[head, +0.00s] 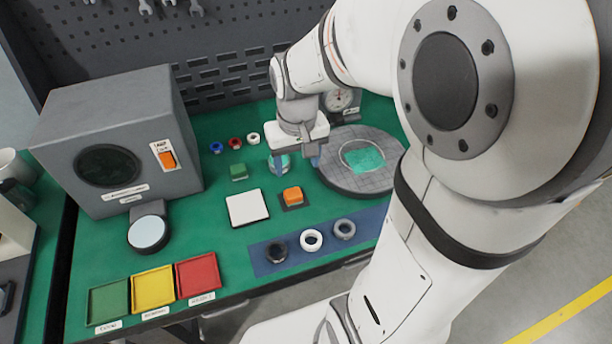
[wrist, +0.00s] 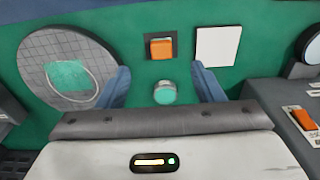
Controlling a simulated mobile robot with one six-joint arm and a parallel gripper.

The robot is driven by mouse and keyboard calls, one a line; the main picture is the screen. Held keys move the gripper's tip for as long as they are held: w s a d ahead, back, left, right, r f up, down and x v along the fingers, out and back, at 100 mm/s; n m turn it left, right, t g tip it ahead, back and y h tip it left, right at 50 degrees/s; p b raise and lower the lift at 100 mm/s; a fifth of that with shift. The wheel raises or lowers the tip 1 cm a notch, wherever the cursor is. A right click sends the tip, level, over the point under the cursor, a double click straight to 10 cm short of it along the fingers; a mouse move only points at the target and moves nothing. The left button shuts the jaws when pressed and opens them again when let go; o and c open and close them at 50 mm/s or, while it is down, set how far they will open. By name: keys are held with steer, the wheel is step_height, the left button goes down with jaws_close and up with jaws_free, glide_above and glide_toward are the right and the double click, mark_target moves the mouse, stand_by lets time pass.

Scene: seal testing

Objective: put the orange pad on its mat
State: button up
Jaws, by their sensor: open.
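The orange pad (head: 292,194) is a small block resting on a dark square mat (head: 301,203), right of a white square plate in the head view. In the wrist view the pad (wrist: 161,48) sits within the mat (wrist: 148,54), whose dark border shows around it. My gripper (head: 296,164) is open and empty, behind the pad in the head view. In the wrist view the pad lies beyond the two spread blue fingertips (wrist: 162,74), apart from them. A small round teal-topped piece (wrist: 165,93) shows between the fingers; the left finger partly covers it in the head view.
A round gridded plate (head: 338,182) with a teal patch stands right of my gripper. Rings lie on a blue strip (head: 262,264) in front. A grey box (head: 110,140) stands far left.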

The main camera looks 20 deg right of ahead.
steer(key=s+r+t, duration=0.2)
steer(key=s+r, duration=0.1)
steer(key=s, duration=0.6)
steer(key=shift+s+r, duration=0.3)
steer(key=shift+r, duration=0.05)
steer(key=shift+a, duration=0.1)
stand_by(0.6)
